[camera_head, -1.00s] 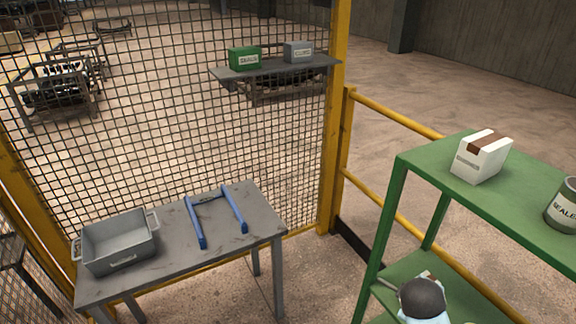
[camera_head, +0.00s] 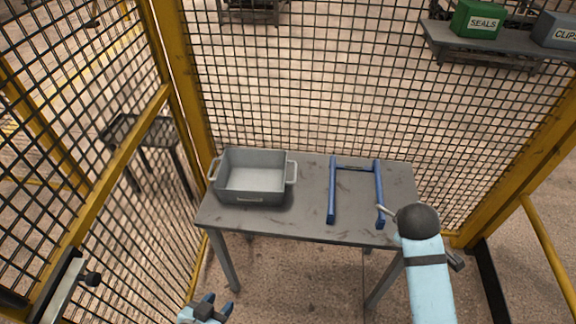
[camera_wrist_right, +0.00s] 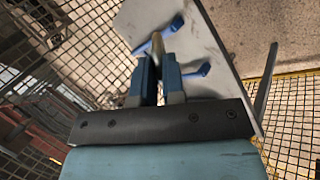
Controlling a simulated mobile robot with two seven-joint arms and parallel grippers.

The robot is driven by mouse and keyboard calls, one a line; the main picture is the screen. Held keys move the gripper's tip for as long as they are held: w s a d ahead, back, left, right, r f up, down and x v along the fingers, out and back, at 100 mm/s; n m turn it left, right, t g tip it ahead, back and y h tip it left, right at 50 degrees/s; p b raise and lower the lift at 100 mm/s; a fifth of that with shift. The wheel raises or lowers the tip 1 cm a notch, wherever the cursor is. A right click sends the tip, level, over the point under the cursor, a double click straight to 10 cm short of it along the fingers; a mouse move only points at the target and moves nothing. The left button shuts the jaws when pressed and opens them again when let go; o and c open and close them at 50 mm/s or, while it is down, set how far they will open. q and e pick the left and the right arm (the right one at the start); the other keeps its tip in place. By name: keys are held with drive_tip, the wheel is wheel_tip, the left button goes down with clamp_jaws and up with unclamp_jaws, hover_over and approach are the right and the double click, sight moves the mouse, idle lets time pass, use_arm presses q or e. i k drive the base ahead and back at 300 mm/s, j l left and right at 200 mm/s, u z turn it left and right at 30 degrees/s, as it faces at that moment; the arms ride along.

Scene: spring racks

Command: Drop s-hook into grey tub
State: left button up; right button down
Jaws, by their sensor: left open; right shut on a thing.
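The grey tub (camera_head: 250,198) stands open and empty on the left part of the grey table. My right gripper (camera_wrist_right: 159,66) is shut on the s-hook (camera_wrist_right: 158,45), a small dull piece between the blue fingertips. In the head view the right forearm and its dark joint hide this gripper, and only a thin grey tip of the s-hook (camera_head: 385,211) shows left of the joint, at the table's right side. The tub is well to the left of it. My left gripper (camera_head: 205,308) is open and empty at the bottom edge, below the table's front.
A blue two-armed rack (camera_head: 332,192) stands on the table between the tub and my right arm. Wire mesh (camera_head: 300,90) with yellow posts closes off the back and left. A shelf beyond it holds a green SEALS box (camera_head: 478,20) and a grey CLIPS box (camera_head: 556,30).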

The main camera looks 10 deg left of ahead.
sight(265, 187)
drive_tip(key=i+u, duration=0.75)
drive_tip(key=i+l+u, duration=0.2)
drive_tip(key=u, duration=0.15)
drive_tip(key=i, duration=0.05)
